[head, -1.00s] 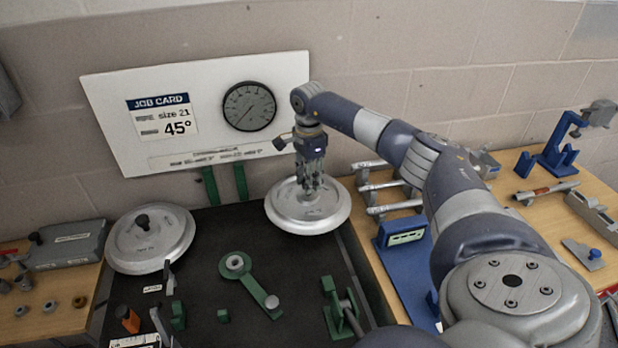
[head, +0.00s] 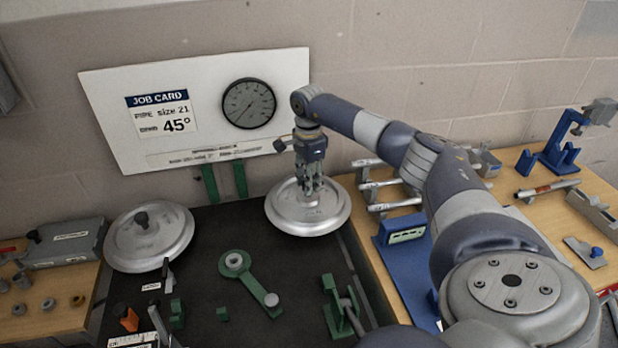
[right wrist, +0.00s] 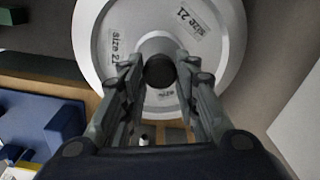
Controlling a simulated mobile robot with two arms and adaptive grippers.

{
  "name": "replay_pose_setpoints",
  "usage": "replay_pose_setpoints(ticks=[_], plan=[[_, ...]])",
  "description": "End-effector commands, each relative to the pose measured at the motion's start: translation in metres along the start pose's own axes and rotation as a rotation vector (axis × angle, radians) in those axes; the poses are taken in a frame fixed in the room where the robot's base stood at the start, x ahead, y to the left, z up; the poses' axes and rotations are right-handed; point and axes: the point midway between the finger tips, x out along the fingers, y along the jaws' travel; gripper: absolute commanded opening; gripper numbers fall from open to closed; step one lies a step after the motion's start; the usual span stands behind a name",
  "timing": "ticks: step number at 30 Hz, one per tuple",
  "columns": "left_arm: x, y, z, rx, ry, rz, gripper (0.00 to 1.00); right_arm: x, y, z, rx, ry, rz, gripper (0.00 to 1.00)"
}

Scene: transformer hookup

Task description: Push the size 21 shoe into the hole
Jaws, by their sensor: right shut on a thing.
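The size 21 shoe (head: 290,215) is a round silver disc at the back right of the dark bench top. In the right wrist view the shoe (right wrist: 118,70) carries "size 21" labels and has a dark round knob (right wrist: 159,71) at its centre. My right gripper (head: 311,194) is over the disc, fingers pointing down, shut on the knob. In the wrist view its two fingers (right wrist: 158,78) stand on either side of the knob. Whether the disc rests on the surface or hangs just above it, I cannot tell. No hole is clearly visible. My left gripper is not in view.
Another silver disc (head: 165,250) with a dark knob lies to the left. A green lever (head: 253,280) and a green clamp (head: 338,310) are on the dark bench top (head: 205,285). A job card board (head: 215,95) reads size 21, 45°. A blue stand (head: 405,265) is at the right.

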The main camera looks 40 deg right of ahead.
Motion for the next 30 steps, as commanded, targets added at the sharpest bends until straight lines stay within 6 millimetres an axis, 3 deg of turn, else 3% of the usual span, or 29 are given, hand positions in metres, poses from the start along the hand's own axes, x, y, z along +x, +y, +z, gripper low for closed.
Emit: replay_pose_setpoints(ticks=[26,27,29,30], plan=[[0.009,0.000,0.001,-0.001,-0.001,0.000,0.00,0.014,-0.001,0.000,0.000,-0.001,-0.002,0.00],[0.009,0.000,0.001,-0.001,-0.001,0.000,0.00,0.014,-0.001,0.000,0.000,-0.001,-0.002,0.38],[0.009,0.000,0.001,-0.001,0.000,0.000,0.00,0.014,-0.001,0.000,0.000,-0.001,-0.002,0.51],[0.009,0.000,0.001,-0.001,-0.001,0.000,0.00,0.014,-0.001,0.000,0.000,-0.001,-0.002,0.52]])
